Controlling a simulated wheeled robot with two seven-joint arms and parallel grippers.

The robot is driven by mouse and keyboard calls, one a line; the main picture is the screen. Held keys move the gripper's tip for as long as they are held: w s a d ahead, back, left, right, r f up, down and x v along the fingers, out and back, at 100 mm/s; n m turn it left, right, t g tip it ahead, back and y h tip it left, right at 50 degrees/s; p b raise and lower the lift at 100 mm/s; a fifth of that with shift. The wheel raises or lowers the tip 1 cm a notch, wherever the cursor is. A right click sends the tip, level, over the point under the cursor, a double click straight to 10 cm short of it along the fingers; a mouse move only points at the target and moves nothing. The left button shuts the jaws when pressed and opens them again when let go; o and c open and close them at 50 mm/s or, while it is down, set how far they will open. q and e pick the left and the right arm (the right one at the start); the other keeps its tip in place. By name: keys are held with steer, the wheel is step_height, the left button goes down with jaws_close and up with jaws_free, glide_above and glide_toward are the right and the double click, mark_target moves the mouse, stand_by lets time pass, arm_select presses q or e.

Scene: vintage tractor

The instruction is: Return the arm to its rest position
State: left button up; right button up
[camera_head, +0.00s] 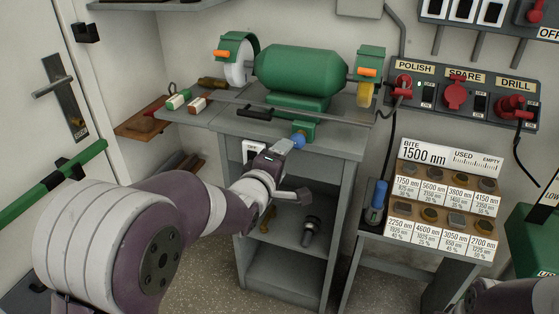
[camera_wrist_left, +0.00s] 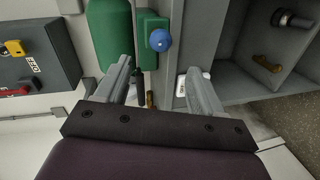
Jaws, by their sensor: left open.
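My left gripper (camera_head: 293,170) is in front of the grey bench cabinet in the head view, below the green grinder. In the left wrist view its two fingers (camera_wrist_left: 159,70) are spread apart with nothing between them. The blue ball knob (camera_head: 298,141) on the grinder's small green box shows just beyond the upper finger; I cannot tell how near it is. The knob also shows in the left wrist view (camera_wrist_left: 160,40), beyond the fingertips. My left arm reaches in from the lower left. Only a purple link of my right arm shows at the lower right corner; its gripper is out of view.
The green grinder (camera_head: 300,71) stands on the grey cabinet (camera_head: 341,170), whose open shelves hold small parts. To the right are a sloped stand of labelled pucks (camera_head: 443,204) and a blue-handled tool (camera_head: 377,196). A switch panel (camera_head: 456,92) hangs above. A door (camera_head: 40,90) is at left.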

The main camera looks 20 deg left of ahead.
arm_select(q)
steer(key=shift+s, duration=0.3)
steer(key=s+a+f+m+g+y, duration=0.1)
steer(key=s+f+m+g, duration=0.7)
steer(key=s+f+m, duration=0.3)
steer(key=s+d+f+m+g, duration=0.2)
steer(key=s+f+m+g, duration=0.35)
steer(key=s, duration=0.65)
step_height(320, 180, up, 18)
steer(key=w+p, duration=0.1)
steer(key=p, duration=1.6)
steer(key=shift+n+g+p, duration=0.35)
steer(key=shift+p, duration=0.05)
